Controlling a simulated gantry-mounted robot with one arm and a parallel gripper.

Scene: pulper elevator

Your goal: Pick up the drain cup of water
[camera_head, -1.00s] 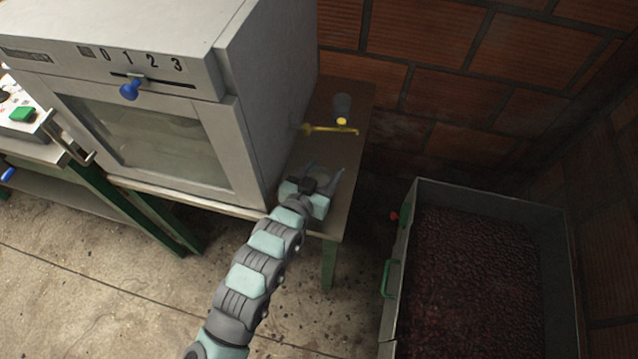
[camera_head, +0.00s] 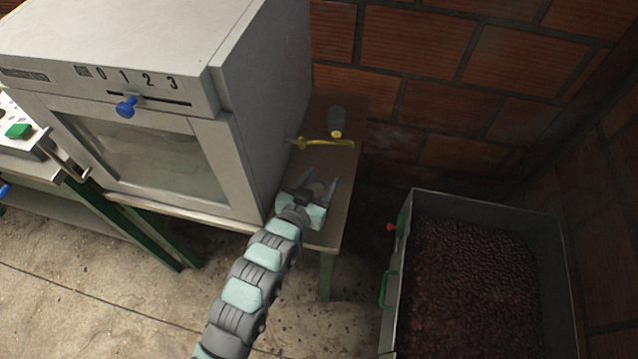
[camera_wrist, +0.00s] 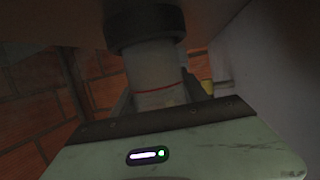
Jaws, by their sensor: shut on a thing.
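My gripper (camera_head: 317,186) is low over the front of the small table beside the grey machine. Its fingers are shut on the drain cup (camera_head: 318,191), which is small and hard to make out between them in the head view. In the wrist view the cup (camera_wrist: 152,70) is a pale, translucent cylinder with a thick dark band at the top of the picture and a thin reddish line around it. Any water inside cannot be told clearly. I cannot tell whether the cup touches the table.
A brick wall (camera_head: 410,80) is behind. A metal bin (camera_head: 393,300) of dark red grains stands right.

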